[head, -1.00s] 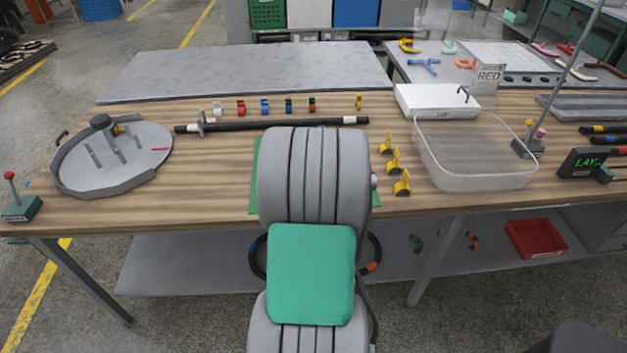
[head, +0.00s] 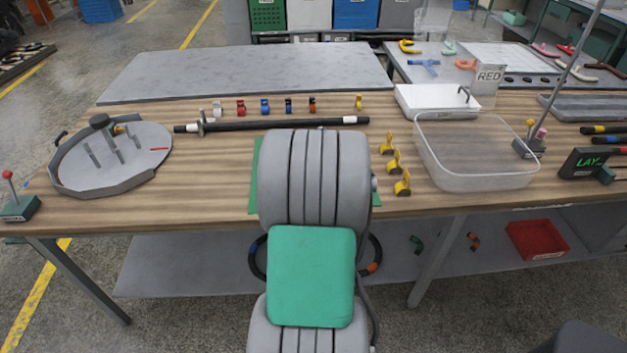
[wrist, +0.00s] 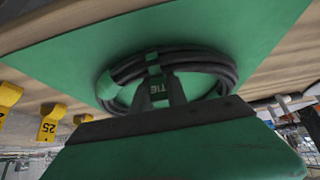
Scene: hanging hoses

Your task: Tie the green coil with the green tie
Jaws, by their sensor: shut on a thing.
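The green coil (wrist: 203,56) shows in the wrist view as a looped black hose with green bands, lying on a green mat (wrist: 60,55). My gripper (wrist: 160,92) is over the near side of the coil's ring, its dark fingers shut on the green tie (wrist: 158,88), a small green piece marked TIE. A green band crosses the hose just beyond the fingers. I cannot tell whether the tie goes around the hose. In the head view my arm hides the coil, the tie and my gripper; only the mat's edges (head: 254,185) show.
Yellow numbered clips (head: 394,162) stand right of the mat. A clear bin (head: 475,165) is further right. A black rod (head: 270,125) lies behind the mat, with small coloured clips beyond it. A round grey fixture (head: 110,155) is at the left. The bench between fixture and mat is clear.

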